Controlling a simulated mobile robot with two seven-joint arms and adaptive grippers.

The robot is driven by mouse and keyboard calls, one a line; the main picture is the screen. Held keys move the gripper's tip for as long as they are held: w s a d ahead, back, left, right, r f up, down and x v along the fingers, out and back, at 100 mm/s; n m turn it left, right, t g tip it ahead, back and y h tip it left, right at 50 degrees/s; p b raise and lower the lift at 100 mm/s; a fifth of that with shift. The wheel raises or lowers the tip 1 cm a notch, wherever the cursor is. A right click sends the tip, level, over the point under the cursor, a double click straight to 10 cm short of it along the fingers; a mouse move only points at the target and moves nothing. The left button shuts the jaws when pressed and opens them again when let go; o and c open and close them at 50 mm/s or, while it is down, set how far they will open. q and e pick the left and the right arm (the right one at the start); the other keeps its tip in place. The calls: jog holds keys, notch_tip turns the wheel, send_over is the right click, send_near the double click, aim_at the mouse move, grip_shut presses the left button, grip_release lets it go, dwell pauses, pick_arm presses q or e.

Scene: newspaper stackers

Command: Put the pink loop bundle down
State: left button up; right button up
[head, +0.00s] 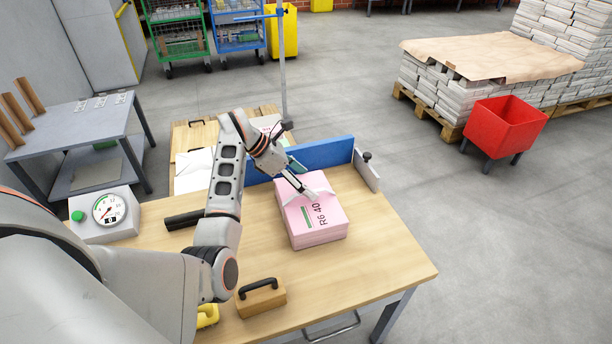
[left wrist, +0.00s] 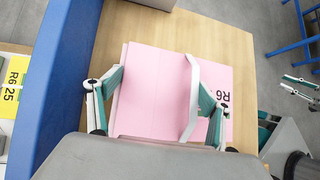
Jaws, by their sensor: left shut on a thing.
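The pink loop bundle (head: 317,229), a thick pink stack marked R6 40 with a white loop over its top, is at the wooden table's right part. It sits on the tabletop or just above it; I cannot tell which. My left gripper (head: 308,192) reaches down to its top and is shut on the bundle's loop. In the left wrist view, the pink top (left wrist: 150,90) and the pale loop (left wrist: 192,95) lie between the gripper's fingers. The exact grip is partly hidden. A gripper-like shape, probably my right gripper (left wrist: 297,87), shows at that view's right edge.
A blue fence (head: 325,153) runs behind the bundle and a grey end plate (head: 367,170) stands at its right. A wooden block with a black handle (head: 262,299) and a dial scale (head: 107,211) are on the table (head: 385,268). The tabletop right and front of the bundle is clear.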

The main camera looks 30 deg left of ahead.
pick_arm(q)
jog(key=shift+w+r, duration=0.1)
jog(key=shift+r, duration=0.15)
pick_arm(e)
jog(key=shift+w+r, duration=0.15)
jog(key=shift+w, duration=0.05)
pick_arm(q)
jog(key=o, duration=2.1)
jog(key=shift+f, duration=0.2)
pick_arm(e)
jog(key=shift+s, duration=0.1)
jog(key=shift+s+f, duration=0.15)
jog(key=shift+f, duration=0.05)
pick_arm(q)
jog(key=p+v, duration=0.2)
jog(key=v, duration=1)
jog(key=shift+p, duration=0.35)
pick_arm(e)
jog(key=shift+s+a+r, duration=0.1)
jog(key=shift+r, duration=0.55)
